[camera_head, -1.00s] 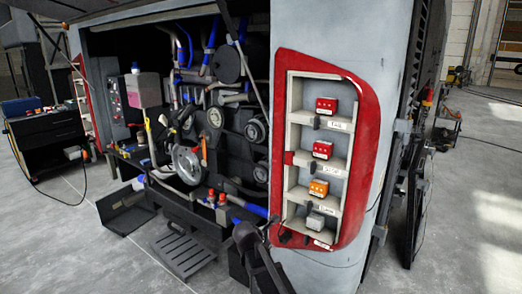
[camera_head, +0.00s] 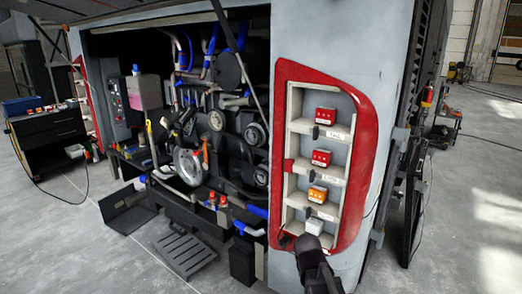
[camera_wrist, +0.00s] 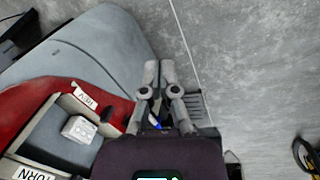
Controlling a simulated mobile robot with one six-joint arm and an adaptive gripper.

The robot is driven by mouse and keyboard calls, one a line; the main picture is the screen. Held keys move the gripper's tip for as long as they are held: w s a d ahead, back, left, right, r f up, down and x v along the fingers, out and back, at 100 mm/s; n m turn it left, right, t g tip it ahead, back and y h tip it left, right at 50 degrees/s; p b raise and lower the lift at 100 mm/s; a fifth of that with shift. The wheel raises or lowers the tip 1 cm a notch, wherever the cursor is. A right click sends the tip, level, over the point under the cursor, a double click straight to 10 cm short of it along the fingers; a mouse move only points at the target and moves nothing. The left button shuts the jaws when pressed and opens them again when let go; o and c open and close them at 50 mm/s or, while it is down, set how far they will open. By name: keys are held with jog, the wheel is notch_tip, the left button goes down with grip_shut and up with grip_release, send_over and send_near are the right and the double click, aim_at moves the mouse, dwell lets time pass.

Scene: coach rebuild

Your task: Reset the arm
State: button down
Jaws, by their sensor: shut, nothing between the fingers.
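My gripper (camera_wrist: 158,75) shows in the wrist view with its two grey fingers together and nothing between them. Beyond the fingertips is grey concrete floor. In the head view, my dark arm (camera_head: 315,268) rises from the bottom edge, just below the lowest shelf compartment. The red-framed lamp rack (camera_head: 349,195) stands beside it on the coach corner. The white lamp block (camera_head: 313,226) sits in the lowest compartment, partly above my arm. It also shows in the wrist view (camera_wrist: 79,128), left of the gripper and apart from it.
Above it are an orange lamp block (camera_head: 317,194) and two red ones (camera_head: 321,158). The coach's open engine bay (camera_head: 215,130) is to the left. A dark step (camera_head: 184,252) lies on the floor below it. A black cart (camera_head: 48,140) stands far left. Open floor lies around.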

jog(key=s+d+r+m+g+y+p, duration=0.1)
jog(key=s+m, duration=0.4)
jog(key=m, duration=0.1)
jog(key=shift+s+d+r+y, duration=0.25)
jog(key=shift+s+d+y, duration=0.05)
jog(key=shift+s+y, duration=0.1)
jog(key=shift+w, duration=0.1)
